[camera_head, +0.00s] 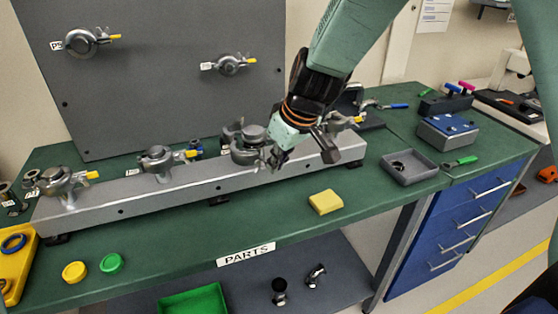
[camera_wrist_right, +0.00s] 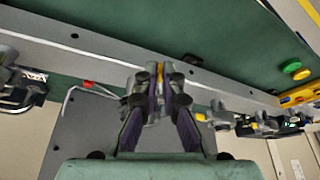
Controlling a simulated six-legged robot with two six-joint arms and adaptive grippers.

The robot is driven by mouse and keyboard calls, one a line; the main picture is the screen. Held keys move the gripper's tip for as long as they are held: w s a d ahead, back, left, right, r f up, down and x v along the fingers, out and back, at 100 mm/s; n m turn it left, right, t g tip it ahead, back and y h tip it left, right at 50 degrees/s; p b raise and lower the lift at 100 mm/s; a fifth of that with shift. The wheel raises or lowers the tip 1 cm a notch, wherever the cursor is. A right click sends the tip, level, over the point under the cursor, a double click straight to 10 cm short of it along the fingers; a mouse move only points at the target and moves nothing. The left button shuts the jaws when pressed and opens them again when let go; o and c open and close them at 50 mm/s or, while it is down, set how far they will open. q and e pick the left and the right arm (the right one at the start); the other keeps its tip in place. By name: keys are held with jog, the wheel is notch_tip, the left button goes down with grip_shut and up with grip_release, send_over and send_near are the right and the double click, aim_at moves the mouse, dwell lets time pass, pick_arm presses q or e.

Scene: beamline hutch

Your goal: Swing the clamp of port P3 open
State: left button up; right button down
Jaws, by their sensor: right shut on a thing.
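The third port along the grey rail, taken as P3 by its place in the row, has a round metal clamp (camera_head: 250,147); no label of its own is readable. My right gripper (camera_head: 273,158) is at the right side of this clamp. In the wrist view its fingertips (camera_wrist_right: 160,73) are closed around a small yellow-orange piece that looks like the clamp's handle. The fingers hide most of that handle, and how far the clamp is open cannot be told. My left gripper is not in view.
Similar clamps with yellow handles stand on the rail (camera_head: 110,192): two to the left (camera_head: 158,160) and one to the right, partly behind my arm. A grey tray (camera_head: 408,169), a yellow block (camera_head: 326,202) and round caps (camera_head: 111,263) lie on the green bench (camera_head: 200,235).

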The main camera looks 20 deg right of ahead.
jog(key=shift+w+r, duration=0.2)
jog(key=c, duration=1.9)
grip_release()
jog(key=o, duration=0.4)
jog(key=shift+a+f, duration=0.1)
jog(key=shift+a, duration=0.1)
jog(key=shift+s, duration=0.1)
jog(key=shift+s+d, duration=0.1)
jog(key=shift+d, duration=0.1)
jog(key=v, duration=1.1)
jog(key=shift+r, duration=0.45)
jog(key=shift+s+d, duration=0.1)
jog(key=shift+s, duration=0.05)
